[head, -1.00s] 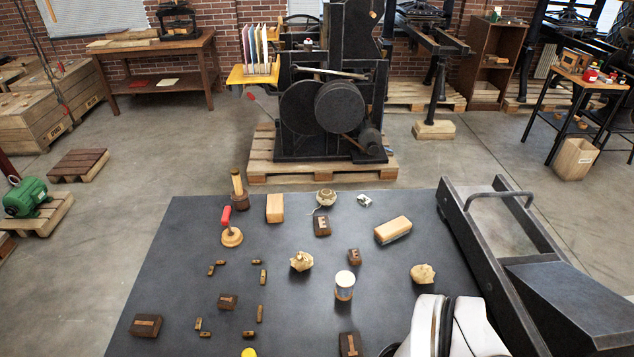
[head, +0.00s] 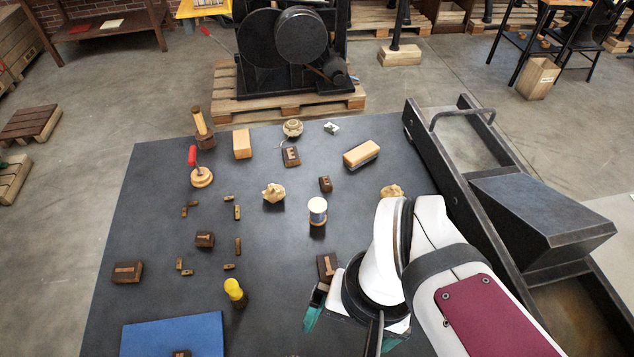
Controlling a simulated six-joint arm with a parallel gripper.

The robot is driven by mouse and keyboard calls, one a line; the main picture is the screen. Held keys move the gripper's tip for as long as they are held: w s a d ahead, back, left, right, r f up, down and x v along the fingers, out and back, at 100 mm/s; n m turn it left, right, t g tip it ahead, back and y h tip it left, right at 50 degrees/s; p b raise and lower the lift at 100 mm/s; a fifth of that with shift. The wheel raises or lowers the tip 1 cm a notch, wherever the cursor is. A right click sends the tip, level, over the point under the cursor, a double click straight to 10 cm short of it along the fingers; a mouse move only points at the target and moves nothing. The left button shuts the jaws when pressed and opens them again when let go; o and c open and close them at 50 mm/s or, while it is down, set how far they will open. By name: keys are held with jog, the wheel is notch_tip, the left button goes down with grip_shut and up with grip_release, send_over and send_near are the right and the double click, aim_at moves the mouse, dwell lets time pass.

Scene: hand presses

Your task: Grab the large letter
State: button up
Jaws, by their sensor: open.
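Several dark wooden letter blocks lie apart on the dark tabletop in the head view. A larger block with a pale E (head: 291,157) is toward the back. A smaller block with a similar mark (head: 325,184) lies in front and right of it. Another large block (head: 127,272) is at the left, a smaller one (head: 204,240) is left of centre, and a large one (head: 327,267) is just beyond my gripper. My gripper (head: 350,332), with teal fingertips, is open at the lower right; the space between its fingers is partly hidden by my wrist.
A blue mat (head: 172,335) lies front left, a yellow-topped piece (head: 235,292) near it. A thread spool (head: 318,210), crumpled paper (head: 274,193) and a wooden-backed brush (head: 361,154) stand mid-table. A dark metal press bed (head: 500,190) bounds the right side.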

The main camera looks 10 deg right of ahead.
dwell(0.4)
jog(key=n+t+h, duration=0.6)
jog(key=n+h, duration=0.8)
jog(key=n, duration=1.4)
send_over(321, 270)
jog(key=s+a, duration=0.2)
jog(key=a, duration=0.2)
notch_tip(321, 270, down, 14)
jog(key=shift+n, duration=0.3)
notch_tip(321, 270, down, 6)
jog(key=shift+a+f, duration=0.1)
jog(key=shift+a, duration=0.05)
jog(key=x, duration=0.5)
jog(key=shift+f, duration=0.25)
jog(key=c, duration=1)
